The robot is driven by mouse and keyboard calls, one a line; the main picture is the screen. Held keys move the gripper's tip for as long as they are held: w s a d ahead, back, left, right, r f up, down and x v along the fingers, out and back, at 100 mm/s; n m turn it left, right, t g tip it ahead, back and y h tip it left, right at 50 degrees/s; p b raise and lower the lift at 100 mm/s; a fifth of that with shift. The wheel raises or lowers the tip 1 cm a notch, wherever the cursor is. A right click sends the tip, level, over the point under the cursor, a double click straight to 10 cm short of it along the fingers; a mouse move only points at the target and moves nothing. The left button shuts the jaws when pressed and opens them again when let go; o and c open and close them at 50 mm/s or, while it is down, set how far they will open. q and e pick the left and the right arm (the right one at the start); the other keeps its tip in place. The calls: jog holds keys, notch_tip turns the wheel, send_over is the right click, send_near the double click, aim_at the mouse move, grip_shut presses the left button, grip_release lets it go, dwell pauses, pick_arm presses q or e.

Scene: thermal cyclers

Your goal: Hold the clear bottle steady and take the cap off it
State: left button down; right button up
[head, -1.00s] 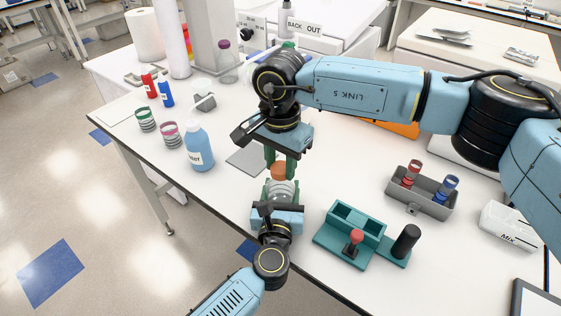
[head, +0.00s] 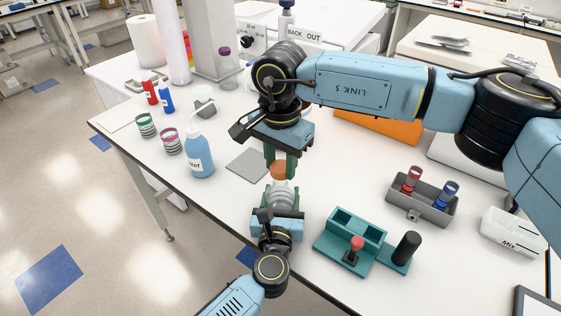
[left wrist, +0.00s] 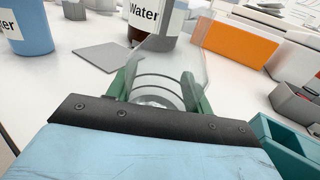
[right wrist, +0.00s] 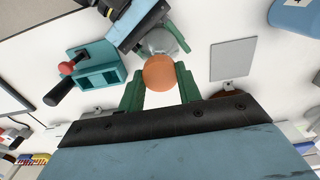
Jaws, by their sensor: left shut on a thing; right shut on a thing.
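The clear bottle (head: 281,196) is upright near the table's front edge; it also shows in the left wrist view (left wrist: 158,88). My left gripper (head: 279,207) is shut around its body from the front. My right gripper (head: 280,162) is shut on the cap from above.
A blue wash bottle (head: 199,158) and a grey mat (head: 248,166) are to the left. A teal rack (head: 350,238) with a red-knobbed part stands right of the bottle. A grey tray (head: 421,207) with tubes is farther right. Table between mat and wash bottle is clear.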

aim_at(280, 166)
jog(key=shift+r, duration=2.05)
pick_arm(q)
jog(key=c, duration=0.5)
grip_release()
